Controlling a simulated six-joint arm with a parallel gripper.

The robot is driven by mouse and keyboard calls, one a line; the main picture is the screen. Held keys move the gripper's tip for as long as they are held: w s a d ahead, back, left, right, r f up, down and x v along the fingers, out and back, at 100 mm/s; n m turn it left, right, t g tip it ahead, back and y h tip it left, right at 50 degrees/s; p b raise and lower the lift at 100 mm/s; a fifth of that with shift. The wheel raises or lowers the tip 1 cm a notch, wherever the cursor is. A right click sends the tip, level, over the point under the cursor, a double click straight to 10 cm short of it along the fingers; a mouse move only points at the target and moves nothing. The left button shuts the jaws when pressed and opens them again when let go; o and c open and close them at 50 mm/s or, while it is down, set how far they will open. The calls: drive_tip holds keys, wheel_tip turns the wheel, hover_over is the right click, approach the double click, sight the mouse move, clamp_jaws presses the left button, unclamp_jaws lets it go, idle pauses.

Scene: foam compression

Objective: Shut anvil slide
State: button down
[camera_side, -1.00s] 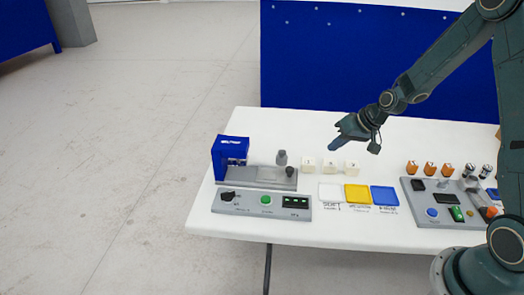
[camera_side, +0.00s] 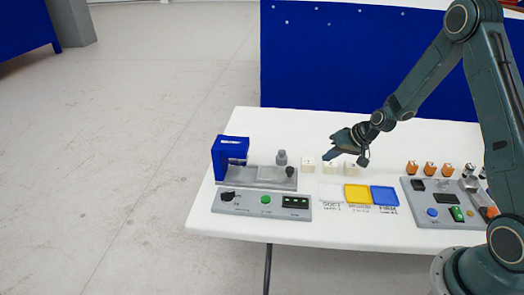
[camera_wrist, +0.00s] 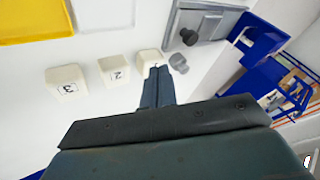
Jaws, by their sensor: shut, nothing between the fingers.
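The anvil slide (camera_side: 271,174) is a light grey plate on the grey base of the blue press (camera_side: 229,150), out to the right of the press frame. A dark knob (camera_side: 290,171) stands at its right end. In the wrist view the slide (camera_wrist: 197,21) is at the top, with the knob (camera_wrist: 188,37) at its near corner. The blue press (camera_wrist: 262,62) is to its right. My gripper (camera_side: 327,157) is shut and empty, above the white cubes and right of the knob. Its fingers (camera_wrist: 157,73) point toward the slide, apart from the knob.
A grey cylinder (camera_side: 281,157) stands behind the slide, near the knob. Three white numbered cubes (camera_side: 308,164) stand in a row. White, yellow (camera_side: 357,193) and blue trays lie in front of them. A control panel (camera_side: 262,204) lies before the press.

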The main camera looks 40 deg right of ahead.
drive_tip(key=x, duration=0.7)
drive_tip(key=shift+w+a+f, duration=0.15)
drive_tip(key=shift+f, duration=0.2)
drive_tip(key=shift+w+a+r, duration=0.1)
drive_tip(key=shift+w+a, duration=0.15)
drive_tip(key=shift+a, duration=0.25)
drive_tip(key=shift+w+a, duration=0.25)
drive_tip(key=shift+a, duration=0.2)
drive_tip(key=shift+w+a, duration=0.45)
drive_tip(key=shift+a, duration=0.3)
approach(261, 170)
drive_tip(key=x, duration=0.4)
drive_tip(key=shift+a, duration=0.2)
